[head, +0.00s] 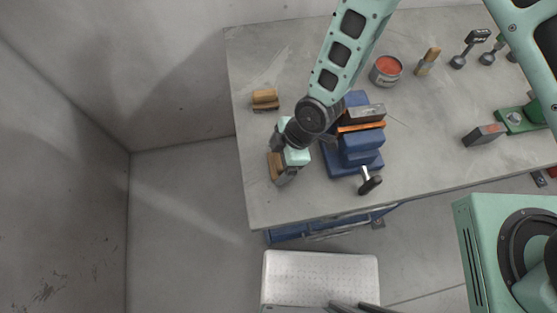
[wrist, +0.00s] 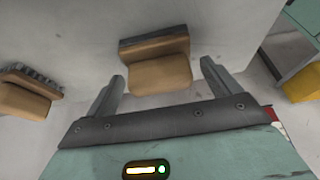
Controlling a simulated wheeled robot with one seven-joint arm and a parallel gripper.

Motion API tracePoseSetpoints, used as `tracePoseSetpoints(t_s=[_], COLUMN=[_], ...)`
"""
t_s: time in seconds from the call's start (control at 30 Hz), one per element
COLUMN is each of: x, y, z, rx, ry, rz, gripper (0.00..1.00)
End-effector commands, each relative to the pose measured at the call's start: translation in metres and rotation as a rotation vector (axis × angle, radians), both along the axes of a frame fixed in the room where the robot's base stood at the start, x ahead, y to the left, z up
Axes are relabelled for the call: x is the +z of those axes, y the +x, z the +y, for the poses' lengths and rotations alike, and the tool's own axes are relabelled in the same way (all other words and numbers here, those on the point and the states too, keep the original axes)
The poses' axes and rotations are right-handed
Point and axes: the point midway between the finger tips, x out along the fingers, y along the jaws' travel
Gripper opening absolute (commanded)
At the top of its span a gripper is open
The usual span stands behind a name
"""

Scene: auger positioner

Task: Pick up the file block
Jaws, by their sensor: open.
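A block with a tan wooden body and a flat dark grey face, which looks like the file block (wrist: 158,74), lies ahead of my gripper (wrist: 162,88) in the wrist view. It appears between the two spread fingers, with no clear contact. In the head view this block (head: 275,164) is on the left part of the bench, partly hidden by my gripper (head: 284,172), which is low over it. My gripper is open and holds nothing. A similar tan block with a dark, ridged side (wrist: 25,95) lies to the left in the wrist view; it may be a brush.
The similar tan block (head: 265,99) sits farther back on the grey bench (head: 420,120). A blue vise (head: 362,150) with a clamped workpiece stands close right of my gripper. An orange-topped can (head: 386,70) and tools lie beyond. The bench's left edge is near.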

Motion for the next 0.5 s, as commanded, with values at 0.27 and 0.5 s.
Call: tracePoseSetpoints(t_s=[0.27, 0.5], x=[0.0001, 0.0007], y=[0.0, 0.0002], z=[-0.0002, 0.0001], rx=[-0.001, 0.0], ry=[0.0, 0.001], rz=[0.0, -0.001], gripper=[0.33, 0.29])
